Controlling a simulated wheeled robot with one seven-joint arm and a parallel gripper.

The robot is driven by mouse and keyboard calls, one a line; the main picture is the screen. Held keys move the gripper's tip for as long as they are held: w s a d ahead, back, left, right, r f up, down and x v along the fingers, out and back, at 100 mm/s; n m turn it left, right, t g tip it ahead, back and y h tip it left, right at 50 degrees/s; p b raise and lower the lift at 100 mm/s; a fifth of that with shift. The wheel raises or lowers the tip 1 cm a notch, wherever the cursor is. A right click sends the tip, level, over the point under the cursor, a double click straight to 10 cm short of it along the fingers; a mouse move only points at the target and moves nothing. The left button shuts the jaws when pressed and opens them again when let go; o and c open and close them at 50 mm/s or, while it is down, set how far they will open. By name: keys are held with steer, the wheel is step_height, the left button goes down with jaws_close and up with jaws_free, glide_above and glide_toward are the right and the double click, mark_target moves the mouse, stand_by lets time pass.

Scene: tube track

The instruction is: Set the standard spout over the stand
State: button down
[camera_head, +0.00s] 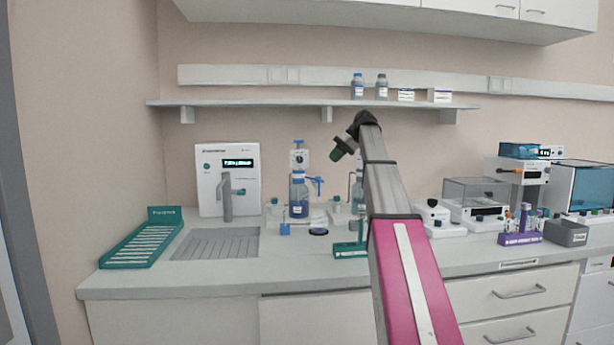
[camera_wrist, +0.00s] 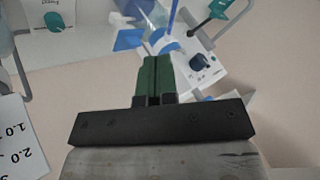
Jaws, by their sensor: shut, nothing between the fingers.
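My gripper (camera_head: 337,155) is raised in front of the wall, above the counter. In the wrist view its green fingers (camera_wrist: 157,72) are together with nothing between them. On the counter, a bottle-top dispenser (camera_head: 299,158) with a blue collar stands on a blue bottle (camera_head: 298,203). Its blue spout (camera_head: 317,183) points right. A second dispenser with a grey spout tube (camera_head: 350,182) is mostly hidden behind my arm. A small teal stand (camera_head: 347,250) is near the counter front, partly behind my arm. I cannot tell for certain which spout is the standard one.
A white machine (camera_head: 240,180) with a display stands left, beside a drain grille (camera_head: 215,244) and a teal rack (camera_head: 145,238). A shelf (camera_head: 250,103) runs above. Balances and tubes fill the right.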

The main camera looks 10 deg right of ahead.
stand_by(0.3)
steer(key=x, duration=1)
stand_by(0.4)
